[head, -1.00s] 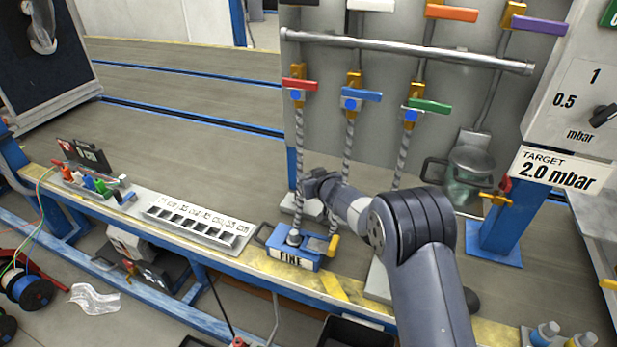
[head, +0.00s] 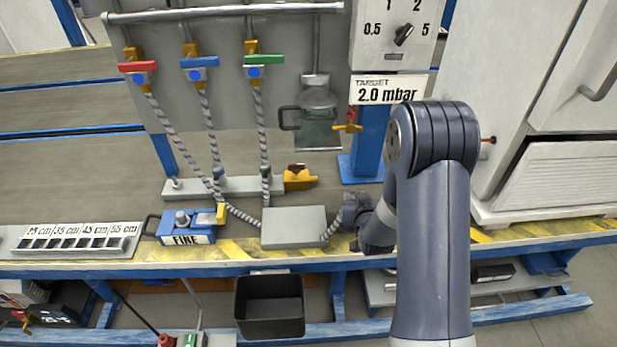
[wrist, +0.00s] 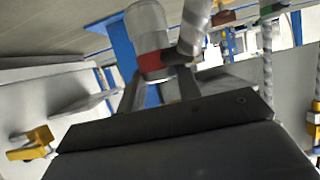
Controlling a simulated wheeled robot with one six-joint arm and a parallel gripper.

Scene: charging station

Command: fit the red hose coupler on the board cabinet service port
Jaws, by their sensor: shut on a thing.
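My gripper (head: 355,215), also in the wrist view (wrist: 158,85), is shut on the red hose coupler (wrist: 153,55), a pale cylinder with a red band and a grey hose at its end. In the head view the coupler is mostly hidden by my gripper. Its hose (head: 172,125) runs from the red-handled valve (head: 138,68), down and right past the grey block (head: 293,228) to my gripper. The white cabinet (head: 480,100) stands right of my arm. A small orange-tipped fitting (head: 489,140) shows on its side; I cannot tell whether it is the service port.
The blue FINE block (head: 187,232) and a slotted tray (head: 75,240) lie on the bench to the left. Blue-handled (head: 200,63) and green-handled (head: 263,60) valves carry other hoses. A blue post (head: 370,140) stands behind my gripper. A black bin (head: 270,308) is below the bench.

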